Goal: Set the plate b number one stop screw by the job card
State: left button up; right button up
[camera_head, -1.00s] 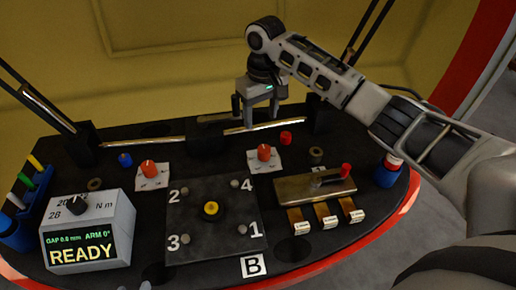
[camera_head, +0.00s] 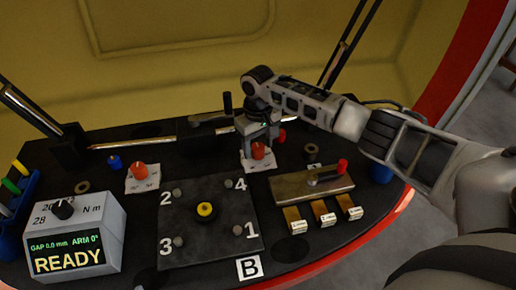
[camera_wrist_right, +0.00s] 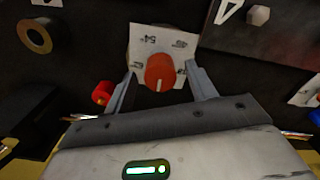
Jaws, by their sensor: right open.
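Plate B (camera_head: 222,252) is a dark square plate with corner screws numbered 1 to 4 and a yellow-topped centre (camera_head: 205,209). The number one screw (camera_head: 237,230) is at its near right corner, beside the B label (camera_head: 249,267). My right gripper (camera_head: 258,146) is open at the right-hand orange knob (camera_head: 258,151), which stands on a white card (camera_wrist_right: 180,40) with printed numbers. In the right wrist view the knob (camera_wrist_right: 160,72) sits between the open fingers; whether they touch it I cannot tell. My left gripper is out of view.
A grey box (camera_head: 75,235) reads READY, GAP 0.0 mm, ARM 0°. A second orange knob (camera_head: 138,170) stands on another card. A metal block (camera_head: 312,184) with a red-ended lever and several labelled tabs lie at right. A small red cylinder (camera_wrist_right: 103,92) is close to the gripper.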

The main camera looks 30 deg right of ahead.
jog(key=shift+f, duration=0.55)
jog(key=c, duration=1)
jog(key=shift+n+p, duration=0.3)
